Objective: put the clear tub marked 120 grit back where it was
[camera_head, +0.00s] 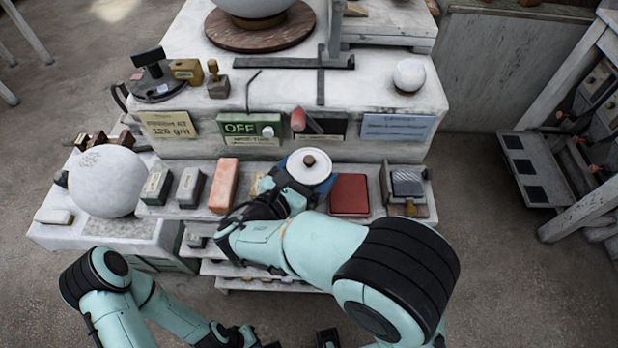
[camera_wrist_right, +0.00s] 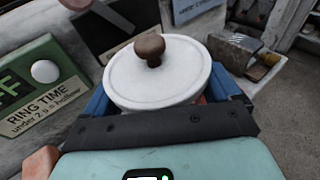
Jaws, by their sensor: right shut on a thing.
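My right gripper (camera_head: 300,188) is shut around a round tub with a white lid (camera_head: 309,166) and a brown knob, over the shelf in front of the bench. In the right wrist view the same white lid (camera_wrist_right: 158,75) sits level between my blue fingers. The tub's walls are mostly hidden by the fingers, and no grit mark on it can be read.
A green OFF sign (camera_head: 249,128) is on the bench front. A large plaster sphere (camera_head: 107,181) stands at left, a small one (camera_head: 409,75) at upper right.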

